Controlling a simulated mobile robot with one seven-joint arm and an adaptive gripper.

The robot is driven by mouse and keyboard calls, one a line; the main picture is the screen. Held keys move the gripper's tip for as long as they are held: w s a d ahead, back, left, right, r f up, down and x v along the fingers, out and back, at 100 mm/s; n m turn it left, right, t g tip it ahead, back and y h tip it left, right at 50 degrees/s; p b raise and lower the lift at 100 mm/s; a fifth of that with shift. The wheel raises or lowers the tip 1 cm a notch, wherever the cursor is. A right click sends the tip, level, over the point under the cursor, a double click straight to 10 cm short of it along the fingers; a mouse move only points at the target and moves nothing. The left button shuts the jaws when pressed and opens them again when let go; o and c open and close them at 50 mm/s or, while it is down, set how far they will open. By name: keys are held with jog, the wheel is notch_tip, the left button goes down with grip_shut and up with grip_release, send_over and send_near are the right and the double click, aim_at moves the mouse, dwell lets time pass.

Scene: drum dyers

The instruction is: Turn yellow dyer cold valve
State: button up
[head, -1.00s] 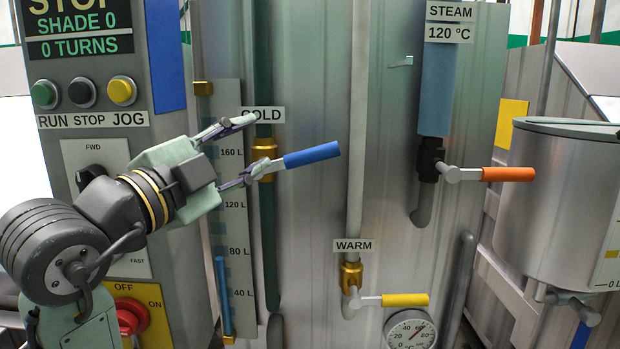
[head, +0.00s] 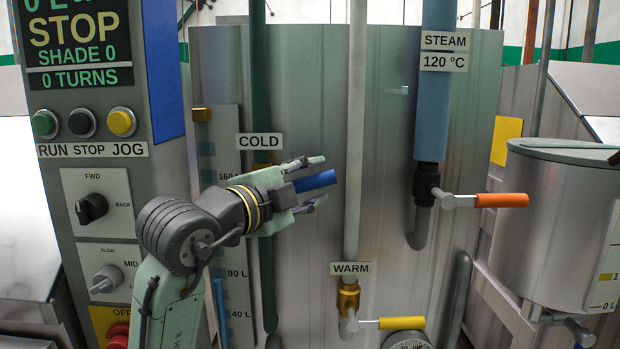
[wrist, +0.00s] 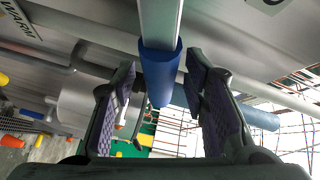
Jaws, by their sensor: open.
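The cold valve's blue handle (head: 316,181) points right from the pipe under the COLD label (head: 259,142) in the head view. My gripper (head: 320,180) is open, with one finger above the handle and one below it in that view. In the wrist view the blue handle (wrist: 160,72) with its flat metal lever lies between the two open fingers (wrist: 160,105), with a gap on both sides. The valve body is mostly hidden behind my gripper in the head view.
The warm valve's yellow handle (head: 402,323) is below right, beside a partly visible gauge (head: 407,340). The steam valve's orange handle (head: 502,200) is to the right. A control panel (head: 88,165) stands at left. The tank face (head: 385,230) between the valves is open.

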grip_shut()
dwell(0.6)
dwell(0.3)
